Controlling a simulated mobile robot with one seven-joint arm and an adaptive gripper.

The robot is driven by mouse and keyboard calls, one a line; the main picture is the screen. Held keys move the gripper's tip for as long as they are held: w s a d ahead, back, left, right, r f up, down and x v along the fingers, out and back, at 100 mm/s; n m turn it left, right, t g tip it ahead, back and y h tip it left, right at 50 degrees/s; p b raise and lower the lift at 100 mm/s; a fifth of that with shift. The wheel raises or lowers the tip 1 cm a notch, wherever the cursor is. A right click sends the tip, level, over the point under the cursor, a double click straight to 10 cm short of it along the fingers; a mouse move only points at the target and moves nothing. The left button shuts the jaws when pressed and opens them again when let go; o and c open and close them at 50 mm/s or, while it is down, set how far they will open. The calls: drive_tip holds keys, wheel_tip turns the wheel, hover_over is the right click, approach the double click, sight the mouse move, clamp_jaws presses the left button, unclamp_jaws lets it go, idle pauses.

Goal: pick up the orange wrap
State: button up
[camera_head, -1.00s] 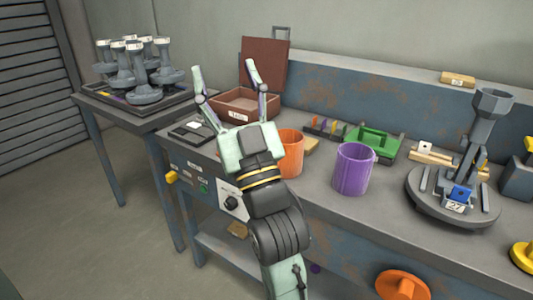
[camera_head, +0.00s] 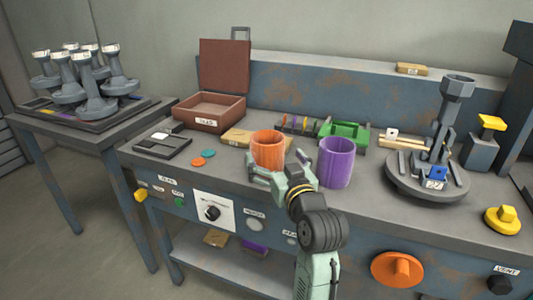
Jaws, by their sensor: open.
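The orange wrap (camera_head: 268,148) is an upright, open-topped ribbed cylinder on the workbench, left of a similar purple wrap (camera_head: 336,162). My gripper (camera_head: 276,168) is open and low, at the near side of the orange wrap. One finger shows at the wrap's lower left front, and the other side of the gripper is between the two wraps. The wrap's lower front is partly hidden by my gripper. Whether the fingers touch it I cannot tell.
A brown open box (camera_head: 209,110) and a tan block (camera_head: 237,137) stand behind left. A green tray (camera_head: 345,133) is behind the wraps. A round grey fixture (camera_head: 428,182) stands right. Small orange (camera_head: 196,162) and teal discs lie left, with bare bench around them.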

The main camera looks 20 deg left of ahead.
sight(263, 138)
drive_tip(key=p+x, duration=0.1)
drive_tip(key=x, duration=0.4)
drive_tip(key=shift+w+a+r, duration=0.15)
drive_tip(key=shift+a, duration=0.1)
drive_tip(key=shift+c, duration=0.5)
drive_tip(key=c, duration=1.1)
drive_tip(key=shift+c, duration=0.2)
